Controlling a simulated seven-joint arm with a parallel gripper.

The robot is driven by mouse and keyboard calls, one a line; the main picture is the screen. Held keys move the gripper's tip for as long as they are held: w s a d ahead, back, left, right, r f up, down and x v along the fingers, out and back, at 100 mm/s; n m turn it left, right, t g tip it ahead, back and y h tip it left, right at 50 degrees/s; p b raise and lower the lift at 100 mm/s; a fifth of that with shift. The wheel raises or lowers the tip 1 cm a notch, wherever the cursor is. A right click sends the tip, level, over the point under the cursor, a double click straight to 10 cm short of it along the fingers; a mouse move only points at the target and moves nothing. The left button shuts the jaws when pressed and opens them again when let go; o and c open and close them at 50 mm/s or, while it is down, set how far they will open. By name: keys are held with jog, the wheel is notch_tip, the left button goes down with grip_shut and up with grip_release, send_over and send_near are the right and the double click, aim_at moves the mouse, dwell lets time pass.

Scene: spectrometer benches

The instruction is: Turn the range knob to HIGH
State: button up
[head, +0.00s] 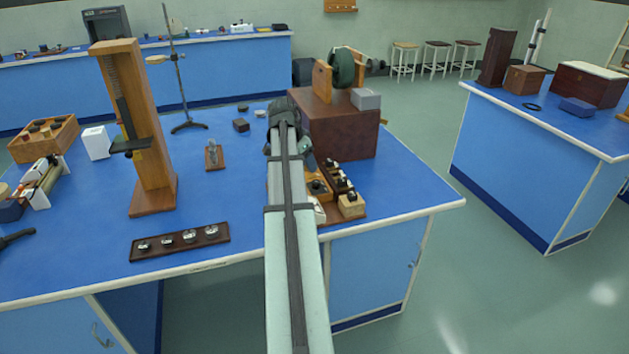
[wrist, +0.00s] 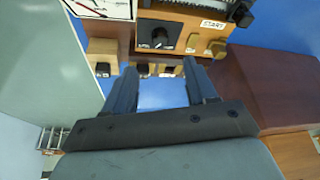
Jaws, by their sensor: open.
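A dark round knob (wrist: 160,37) sits on a black panel of a wooden instrument box (wrist: 185,18) in the wrist view. I take it for the range knob; its range marks are too small to read. The box also shows in the head view (head: 318,187), partly hidden by my arm. My gripper (wrist: 162,78) is open and empty in the wrist view. Its two fingers stand apart, below the knob in the picture, and do not appear to touch it. In the head view my arm hides most of the gripper.
A START label (wrist: 213,24) and wooden blocks are beside the panel. A white-faced meter (wrist: 100,8) is at the upper left. A large brown box (head: 340,125) stands behind the instrument. A tall wooden stand (head: 150,160) and a strip of metal knobs (head: 180,241) are to the left.

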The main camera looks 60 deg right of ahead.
aim_at(316, 182)
jog(key=x, duration=0.9)
jog(key=shift+d+f, duration=0.1)
jog(key=shift+f, duration=0.3)
jog(key=shift+c, duration=0.5)
jog(key=c, duration=1)
jog(key=shift+o, duration=0.2)
